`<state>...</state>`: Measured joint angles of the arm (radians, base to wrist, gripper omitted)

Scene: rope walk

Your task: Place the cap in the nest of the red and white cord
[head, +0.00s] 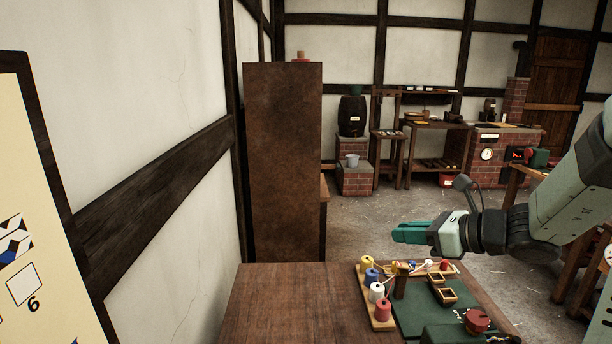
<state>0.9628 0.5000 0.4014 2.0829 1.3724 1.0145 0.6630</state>
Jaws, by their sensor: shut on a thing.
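My gripper (396,232) is in the air at the right of the head view, above and beyond the far edge of the table, pointing left. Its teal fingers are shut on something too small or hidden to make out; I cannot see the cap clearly. On the table, a wooden board (368,296) carries a yellow spool (367,262), a blue spool (371,276), a white spool (376,292) and a red spool (382,312). Pale cords run from them toward a brown post (401,282). I cannot tell which nest belongs to the red and white cord.
A green device with a red round top (477,320) stands at the front right. The left of the table (290,305) is clear. A tall brown cabinet (282,165) rises behind it.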

